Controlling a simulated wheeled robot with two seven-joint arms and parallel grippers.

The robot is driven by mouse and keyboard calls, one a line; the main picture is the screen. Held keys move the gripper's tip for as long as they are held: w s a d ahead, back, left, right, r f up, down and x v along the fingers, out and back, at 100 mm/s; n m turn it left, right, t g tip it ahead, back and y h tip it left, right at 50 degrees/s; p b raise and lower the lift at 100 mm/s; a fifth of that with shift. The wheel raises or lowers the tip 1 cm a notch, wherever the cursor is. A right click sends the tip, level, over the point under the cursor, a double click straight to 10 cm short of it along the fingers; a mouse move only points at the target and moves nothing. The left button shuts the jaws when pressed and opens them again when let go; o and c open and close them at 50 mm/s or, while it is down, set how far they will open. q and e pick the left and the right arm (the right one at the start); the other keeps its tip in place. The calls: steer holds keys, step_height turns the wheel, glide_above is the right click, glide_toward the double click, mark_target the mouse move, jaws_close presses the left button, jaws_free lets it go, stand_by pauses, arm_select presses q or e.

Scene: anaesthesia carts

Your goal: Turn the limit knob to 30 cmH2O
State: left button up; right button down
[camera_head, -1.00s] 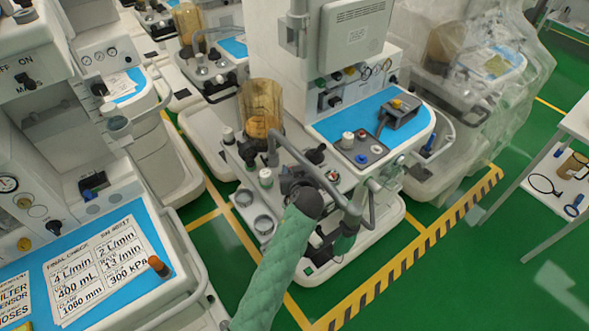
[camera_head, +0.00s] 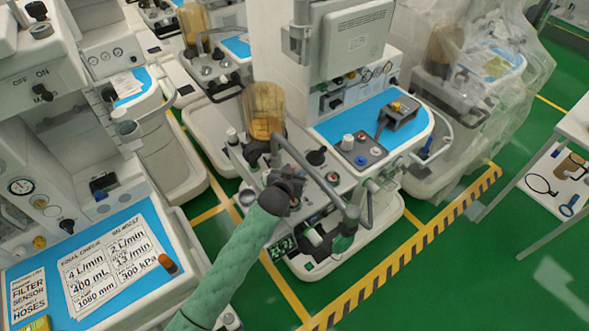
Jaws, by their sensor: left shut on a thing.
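My left arm, in a green sleeve, reaches up from the bottom to the middle anaesthesia cart (camera_head: 318,268). My dark left gripper (camera_head: 290,184) is over the cart's front panel, beside the grey hose loop. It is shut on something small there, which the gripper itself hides. This looks like the limit knob, but its scale and pointer cannot be read. My right gripper is not in view.
A bellows canister (camera_head: 265,108) stands behind the gripper, and a grey hose (camera_head: 318,178) arches close on its right. Another cart with a printed checklist (camera_head: 112,265) is at the left. A striped floor line (camera_head: 410,250) and open green floor lie at the right.

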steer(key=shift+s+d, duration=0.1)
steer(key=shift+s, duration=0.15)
arm_select(q)
steer(key=o, duration=1)
steer(key=shift+s+a, duration=0.1)
steer(key=shift+s, duration=0.2)
steer(key=b+v, duration=0.3)
steer(key=v, duration=0.3)
steer(key=shift+s+a+r, duration=0.15)
steer(key=shift+s, duration=0.05)
steer(key=shift+s+a+r, duration=0.1)
steer(key=shift+s+r, duration=0.15)
steer(key=shift+s, duration=0.05)
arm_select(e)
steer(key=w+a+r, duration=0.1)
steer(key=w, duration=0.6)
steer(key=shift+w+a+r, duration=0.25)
